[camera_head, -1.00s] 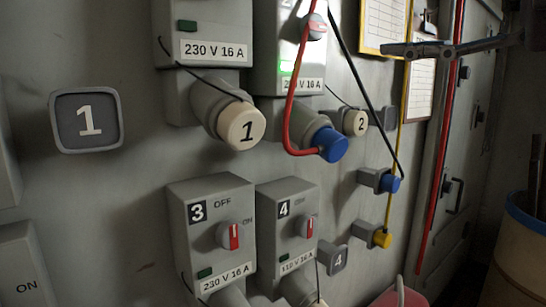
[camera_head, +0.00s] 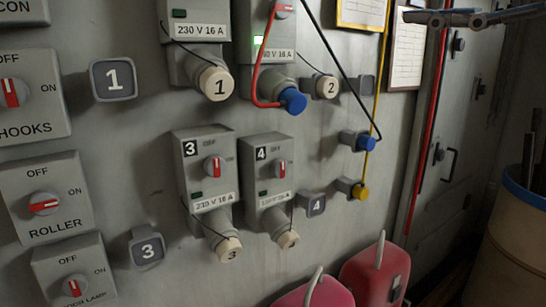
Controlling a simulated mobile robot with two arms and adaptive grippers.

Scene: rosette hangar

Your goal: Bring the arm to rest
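Neither of my grippers can be made out in the head view, and no arm crosses the panel. A dark bluish jointed bar (camera_head: 470,17) reaches in at the top right; I cannot tell what it is. On the grey wall are socket boxes with switches, including socket box 3 (camera_head: 191,167) and socket box 4 (camera_head: 258,180). A red cable (camera_head: 257,75) runs down to a blue plug (camera_head: 293,100) in the upper right socket, whose green light is lit. The caps numbered 1 (camera_head: 216,84) and 2 (camera_head: 327,87) are cream.
Switch boxes labelled HOOKS (camera_head: 20,117) and ROLLER (camera_head: 52,222) line the left edge. A small blue plug (camera_head: 366,144) and a yellow plug (camera_head: 360,192) sit right of the sockets. Red-pink containers (camera_head: 372,278) stand low. A barrel (camera_head: 517,245) stands at right.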

